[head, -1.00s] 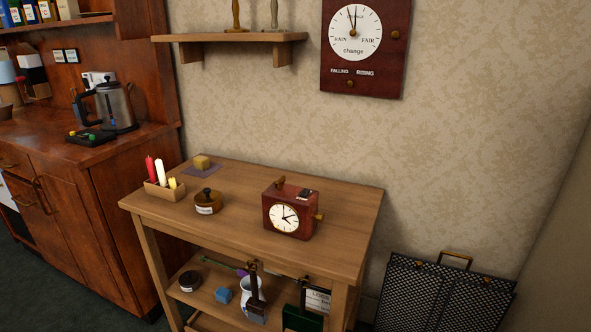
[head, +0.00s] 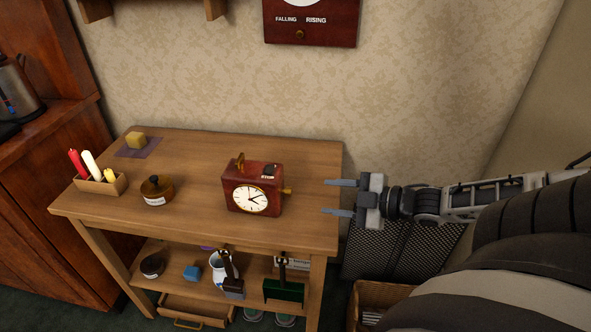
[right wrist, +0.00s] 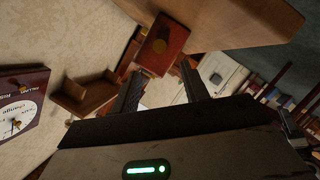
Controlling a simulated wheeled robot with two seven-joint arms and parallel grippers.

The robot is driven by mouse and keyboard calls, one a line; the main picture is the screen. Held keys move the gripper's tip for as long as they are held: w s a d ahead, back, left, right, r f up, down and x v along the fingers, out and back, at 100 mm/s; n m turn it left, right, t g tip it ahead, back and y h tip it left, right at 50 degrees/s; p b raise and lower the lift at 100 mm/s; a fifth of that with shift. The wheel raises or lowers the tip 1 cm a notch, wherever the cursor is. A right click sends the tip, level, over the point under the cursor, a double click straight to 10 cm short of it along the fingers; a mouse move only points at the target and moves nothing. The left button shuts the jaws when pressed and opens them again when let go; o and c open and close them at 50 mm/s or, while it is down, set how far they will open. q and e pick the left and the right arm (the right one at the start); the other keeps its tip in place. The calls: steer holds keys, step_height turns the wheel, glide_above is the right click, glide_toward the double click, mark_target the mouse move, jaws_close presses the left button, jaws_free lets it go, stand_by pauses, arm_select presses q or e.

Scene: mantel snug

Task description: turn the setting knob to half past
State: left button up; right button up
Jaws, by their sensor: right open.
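A red-brown wooden clock (head: 252,188) with a white round dial (head: 250,199) stands upright on the table, its face toward me. A small brass setting knob (head: 288,191) sticks out of its right side. My right gripper (head: 325,197) is open and empty, to the right of the knob and apart from it, with its fingers pointing left at it. In the right wrist view the clock's side (right wrist: 175,40) and round knob (right wrist: 158,46) appear beyond the two open fingers (right wrist: 161,67). The exact hand positions are too small to read surely. My left gripper is not in view.
A lower shelf carries a jug and other items. A wall barometer (head: 310,28) hangs above. The tabletop around the clock is clear.

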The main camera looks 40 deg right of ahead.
mark_target(291, 193)
steer(key=b+x, duration=0.6)
steer(key=x, duration=0.3)
steer(key=shift+f+b, duration=0.15)
steer(key=shift+b, duration=0.15)
steer(key=shift+w+a+b, duration=0.1)
steer(key=shift+w+b, duration=0.25)
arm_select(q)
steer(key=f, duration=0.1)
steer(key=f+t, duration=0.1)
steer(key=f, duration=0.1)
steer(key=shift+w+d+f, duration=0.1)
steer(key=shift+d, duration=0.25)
arm_select(e)
steer(key=shift+w, duration=0.15)
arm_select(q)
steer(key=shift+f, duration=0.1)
arm_select(e)
jaws_close()
